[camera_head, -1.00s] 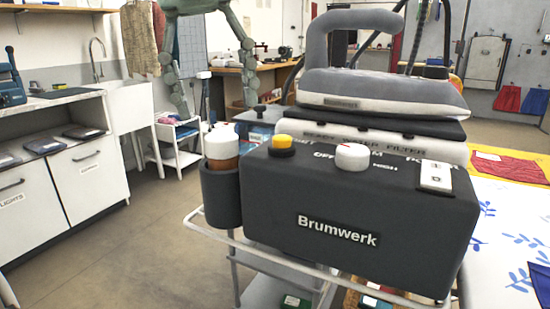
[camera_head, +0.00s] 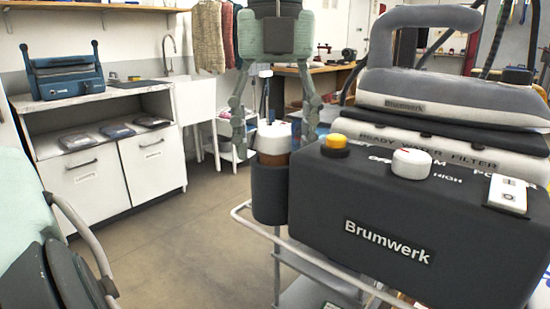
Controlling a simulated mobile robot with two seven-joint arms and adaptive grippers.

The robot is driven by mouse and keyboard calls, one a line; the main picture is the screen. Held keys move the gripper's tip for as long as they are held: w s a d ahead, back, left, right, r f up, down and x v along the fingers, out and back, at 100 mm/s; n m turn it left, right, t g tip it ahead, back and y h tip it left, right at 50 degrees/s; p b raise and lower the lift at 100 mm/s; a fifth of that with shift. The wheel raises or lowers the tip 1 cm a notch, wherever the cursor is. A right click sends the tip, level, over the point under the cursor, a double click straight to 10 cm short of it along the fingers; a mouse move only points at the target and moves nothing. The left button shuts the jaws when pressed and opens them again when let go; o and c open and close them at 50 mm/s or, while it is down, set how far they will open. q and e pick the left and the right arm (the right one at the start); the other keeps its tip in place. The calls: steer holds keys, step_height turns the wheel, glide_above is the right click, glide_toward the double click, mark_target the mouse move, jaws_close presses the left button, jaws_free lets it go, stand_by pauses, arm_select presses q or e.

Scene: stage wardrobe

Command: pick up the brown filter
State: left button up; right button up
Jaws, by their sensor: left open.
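The brown filter (camera_head: 273,158) has a white cap on top and stands upright in a dark round cup (camera_head: 270,195) at the left end of the dark Brumwerk unit (camera_head: 390,225). The cup hides its lower part. My left gripper (camera_head: 277,143) is pale green and hangs down from the top of the picture, open and empty. Its two fingers show on either side of the white cap, spread apart. How far beyond or above the filter they are is hard to tell. My right gripper is not in view.
A white trolley rail (camera_head: 245,222) runs around the cup. A cabinet (camera_head: 100,165) stands at left. The floor between is clear.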

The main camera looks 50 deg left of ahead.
arm_select(q)
steer(key=shift+c, duration=0.6)
steer(key=c, duration=1.2)
steer(key=shift+o, duration=0.2)
steer(key=shift+r, duration=0.1)
